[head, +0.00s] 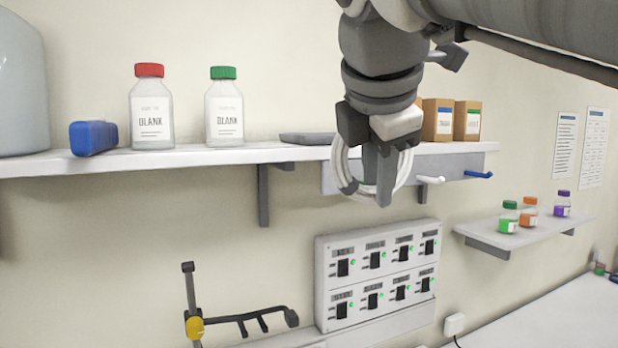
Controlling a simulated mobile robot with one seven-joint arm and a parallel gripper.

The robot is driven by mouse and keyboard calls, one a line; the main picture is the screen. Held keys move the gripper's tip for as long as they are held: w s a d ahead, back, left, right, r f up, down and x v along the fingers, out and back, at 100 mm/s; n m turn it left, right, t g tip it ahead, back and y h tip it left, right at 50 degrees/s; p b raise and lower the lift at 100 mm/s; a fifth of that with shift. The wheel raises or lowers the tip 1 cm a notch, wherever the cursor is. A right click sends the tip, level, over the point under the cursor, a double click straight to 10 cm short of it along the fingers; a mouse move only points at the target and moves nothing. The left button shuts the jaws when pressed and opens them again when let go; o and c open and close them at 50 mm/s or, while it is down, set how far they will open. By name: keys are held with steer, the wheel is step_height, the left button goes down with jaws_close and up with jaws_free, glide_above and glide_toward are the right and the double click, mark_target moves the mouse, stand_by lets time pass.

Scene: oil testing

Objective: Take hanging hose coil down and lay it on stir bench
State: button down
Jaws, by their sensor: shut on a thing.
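The hose coil (345,172) is a white ring of several loops, in front of the grey hook rail (450,166) under the upper shelf. My gripper (381,192) comes down from above and is shut on the coil, with its fingers hiding much of the loops. I cannot tell whether the coil still touches a hook behind the gripper. A white hook (430,180) and a blue hook (478,174) stick out of the rail to the right, with nothing on them. A white bench top (565,320) shows at the lower right; I cannot tell if it is the stir bench.
The upper shelf (200,157) holds two BLANK bottles, a blue case (93,137) and small boxes (437,120). A switch panel (378,272) is below the coil. A lower shelf (520,234) at right carries small bottles. A black stand (240,318) is at lower left.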

steer(key=s+d, duration=0.2)
steer(key=s, duration=0.4)
steer(key=shift+d+b, duration=0.25)
steer(key=shift+b, duration=0.2)
steer(key=shift+f, duration=0.1)
